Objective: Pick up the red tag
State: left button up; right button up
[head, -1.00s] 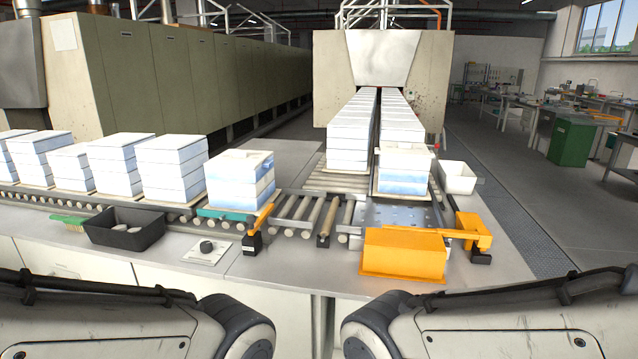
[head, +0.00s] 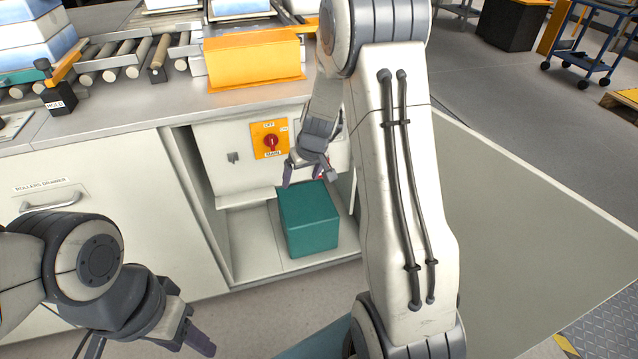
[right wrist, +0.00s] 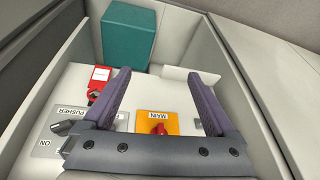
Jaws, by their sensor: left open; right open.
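The red tag (right wrist: 99,75), with a pale label area, shows in the right wrist view against the cubby's white back panel. A small bit of red (head: 321,176) shows beside my right gripper in the head view, mostly hidden by it. My right gripper (right wrist: 160,76) is open and empty, its two fingers reaching into the cubby. The tag lies just left of its left finger in the wrist view, outside the jaws. In the head view this gripper (head: 306,178) is in front of the panel. My left gripper (head: 186,335) is open, low at the left, away from the tag.
An orange MAIN plate with a red knob (head: 270,140) is on the panel, left of my right gripper. A teal box (head: 308,220) stands in the cubby. Side walls bound the opening.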

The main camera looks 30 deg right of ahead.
jog(key=d+f+m+h+b, duration=0.1)
jog(key=d+f+m+b, duration=0.15)
jog(key=d+f, duration=0.75)
pick_arm(q)
jog(key=shift+f+p, duration=0.8)
jog(key=shift+f, duration=0.6)
pick_arm(e)
jog(key=w+d+f, duration=0.1)
jog(key=w+d, duration=0.1)
jog(key=w, duration=0.4)
jog(key=w+d, duration=0.2)
jog(key=w, duration=0.4)
jog(key=shift+w+d+f+n+h, duration=0.3)
jog(key=shift+w+f+n, duration=0.05)
jog(key=shift+w, duration=0.05)
grip_shut()
pick_arm(q)
jog(key=shift+r, duration=0.15)
pick_arm(e)
jog(key=shift+r, duration=0.25)
